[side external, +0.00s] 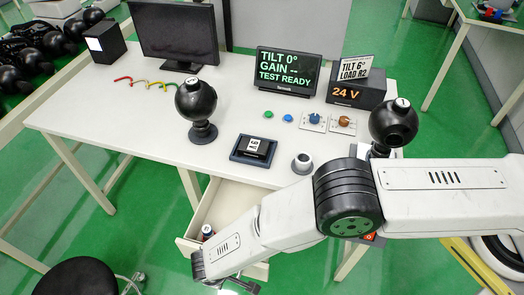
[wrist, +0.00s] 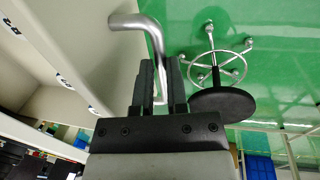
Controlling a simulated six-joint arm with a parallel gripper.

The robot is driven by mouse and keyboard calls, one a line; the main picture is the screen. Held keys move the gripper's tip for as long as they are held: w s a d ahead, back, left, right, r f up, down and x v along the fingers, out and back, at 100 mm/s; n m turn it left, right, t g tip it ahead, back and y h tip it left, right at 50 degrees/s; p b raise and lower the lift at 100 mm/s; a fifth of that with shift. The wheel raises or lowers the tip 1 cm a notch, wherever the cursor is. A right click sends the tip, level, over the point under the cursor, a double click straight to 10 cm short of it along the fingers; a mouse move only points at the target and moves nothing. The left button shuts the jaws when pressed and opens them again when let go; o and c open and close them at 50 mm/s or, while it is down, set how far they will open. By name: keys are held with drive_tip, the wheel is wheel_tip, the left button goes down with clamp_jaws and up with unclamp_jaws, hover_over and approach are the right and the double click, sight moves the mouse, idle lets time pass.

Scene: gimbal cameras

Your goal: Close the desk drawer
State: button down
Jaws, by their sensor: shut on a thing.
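The desk drawer (side external: 222,207) is white and stands pulled out below the front of the white desk (side external: 110,118). A small dark cylinder (side external: 207,232) lies inside it. My gripper (wrist: 159,82) is shut on the bent metal drawer handle (wrist: 133,21), seen in the wrist view beside the pale drawer front (wrist: 60,50). In the side external view my gripper (side external: 243,285) is low at the drawer's front, and my arm hides much of the drawer and the handle.
On the desk are a black ball-shaped camera (side external: 197,100), a dark tray (side external: 253,150), a monitor (side external: 176,32) and a text display (side external: 288,72). A black round stool (side external: 75,278) stands at the lower left. Green floor shows around the desk.

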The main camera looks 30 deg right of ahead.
drive_tip(key=shift+d, duration=0.1)
idle(0.7)
drive_tip(key=w+d, duration=1.3)
drive_tip(key=c, duration=0.6)
unclamp_jaws()
drive_tip(key=shift+c, duration=0.2)
drive_tip(key=shift+r, duration=0.15)
wheel_tip(320, 180, up, 7)
drive_tip(key=s+a, duration=0.1)
drive_tip(key=shift+r, duration=0.2)
